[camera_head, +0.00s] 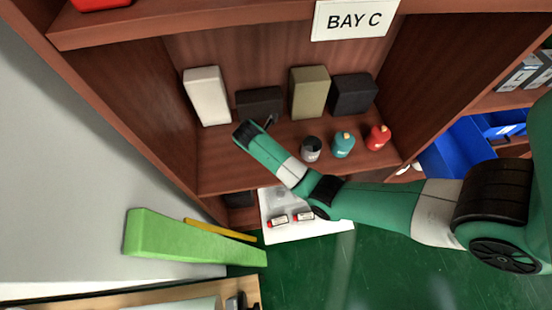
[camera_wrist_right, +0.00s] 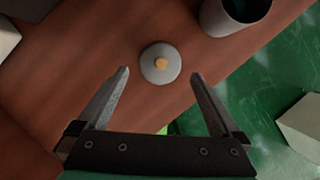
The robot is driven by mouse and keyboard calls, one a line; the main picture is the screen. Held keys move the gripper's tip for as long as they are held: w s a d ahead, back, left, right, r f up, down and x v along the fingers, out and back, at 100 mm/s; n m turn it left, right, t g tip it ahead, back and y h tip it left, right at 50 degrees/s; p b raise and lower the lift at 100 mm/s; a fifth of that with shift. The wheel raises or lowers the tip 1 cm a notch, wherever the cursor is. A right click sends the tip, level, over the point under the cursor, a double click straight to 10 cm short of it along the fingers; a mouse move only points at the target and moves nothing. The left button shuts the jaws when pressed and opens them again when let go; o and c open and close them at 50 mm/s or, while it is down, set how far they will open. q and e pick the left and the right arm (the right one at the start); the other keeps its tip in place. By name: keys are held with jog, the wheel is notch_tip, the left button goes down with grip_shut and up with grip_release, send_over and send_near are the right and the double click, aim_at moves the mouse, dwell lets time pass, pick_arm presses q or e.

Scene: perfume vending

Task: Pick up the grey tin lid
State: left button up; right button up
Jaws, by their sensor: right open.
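The grey tin lid is a round grey disc with a small tan knob, lying on the wooden shelf in the right wrist view (camera_wrist_right: 148,72). My right gripper (camera_wrist_right: 160,74) is open and empty, with its two fingertips apart on either side of the lid in that view. I cannot tell the height of the fingers above the shelf. The open grey tin stands beyond the lid, at the top right of the wrist view (camera_wrist_right: 236,24), and also shows in the head view (camera_head: 311,151). In the head view my right arm reaches over the shelf and the lid does not show. My left gripper is not in view.
A teal jar (camera_head: 343,147) and a red jar (camera_head: 377,140) stand right of the tin. Several boxes, including a white one (camera_head: 208,97) and an olive one (camera_head: 310,92), stand along the back under the BAY C sign (camera_head: 354,20). Green floor lies beyond the shelf edge.

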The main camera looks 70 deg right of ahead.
jog(key=b+x, duration=0.1)
jog(key=x, duration=0.3)
jog(key=shift+s+f+b, duration=0.15)
jog(key=shift+f+b, duration=0.2)
jog(key=shift+f, duration=0.1)
jog(key=shift+d+f, duration=0.15)
jog(key=shift+f, duration=0.15)
jog(key=c, duration=1.4)
